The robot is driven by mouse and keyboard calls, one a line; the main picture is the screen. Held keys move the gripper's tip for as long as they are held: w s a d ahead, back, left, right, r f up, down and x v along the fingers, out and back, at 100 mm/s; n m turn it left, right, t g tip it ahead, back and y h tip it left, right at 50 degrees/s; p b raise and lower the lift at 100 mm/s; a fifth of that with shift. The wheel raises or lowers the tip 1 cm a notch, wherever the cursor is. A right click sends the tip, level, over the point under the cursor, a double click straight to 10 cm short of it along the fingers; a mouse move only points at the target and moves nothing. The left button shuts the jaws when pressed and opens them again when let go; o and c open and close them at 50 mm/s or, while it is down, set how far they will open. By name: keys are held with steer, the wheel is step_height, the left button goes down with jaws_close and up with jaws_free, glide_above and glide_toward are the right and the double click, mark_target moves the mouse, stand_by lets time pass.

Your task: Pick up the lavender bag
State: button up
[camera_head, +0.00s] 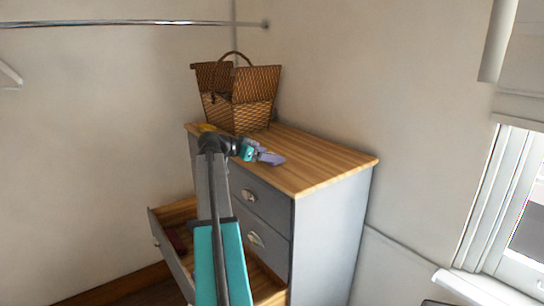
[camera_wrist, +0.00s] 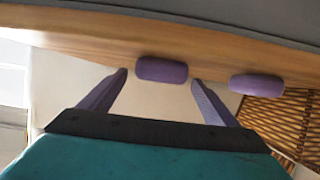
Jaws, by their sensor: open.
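In the wrist view, a purple rounded bag-like thing (camera_wrist: 162,69) lies on the wooden dresser top, in line with the gap between my fingertips. A second similar purple thing (camera_wrist: 257,85) lies to its right, outside my fingers. I cannot tell for certain which one is the lavender bag. My gripper (camera_wrist: 160,78) is open, with one purple finger on each side of the gap; no contact with the purple thing is visible. In the head view, my gripper (camera_head: 270,157) is low over the dresser top, and the purple things cannot be clearly told apart from its fingers.
A wicker basket (camera_head: 237,105) stands at the back of the dresser top (camera_head: 315,165). A lower drawer (camera_head: 168,255) is pulled out, with something dark red inside. The dresser top's right part is clear.

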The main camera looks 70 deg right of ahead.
steer(key=shift+x, duration=0.95)
steer(key=c, duration=1.1)
steer(key=shift+r, duration=0.2)
steer(key=shift+r+b, duration=0.9)
steer(key=shift+r, duration=0.6)
steer(key=s+a+b, duration=0.1)
steer(key=s+a, duration=0.1)
steer(key=a, duration=0.2)
steer(key=s+a+b, duration=0.2)
steer(key=a, duration=0.2)
steer(key=s+a+r+b, duration=0.1)
steer(key=s+a, duration=0.1)
steer(key=a, duration=0.3)
steer(key=shift+s+r, duration=0.1)
steer(key=shift+s, duration=0.15)
steer(key=shift+s+a+r+b, duration=0.2)
steer(key=shift+s+a+b, duration=0.2)
steer(key=shift+a, duration=0.3)
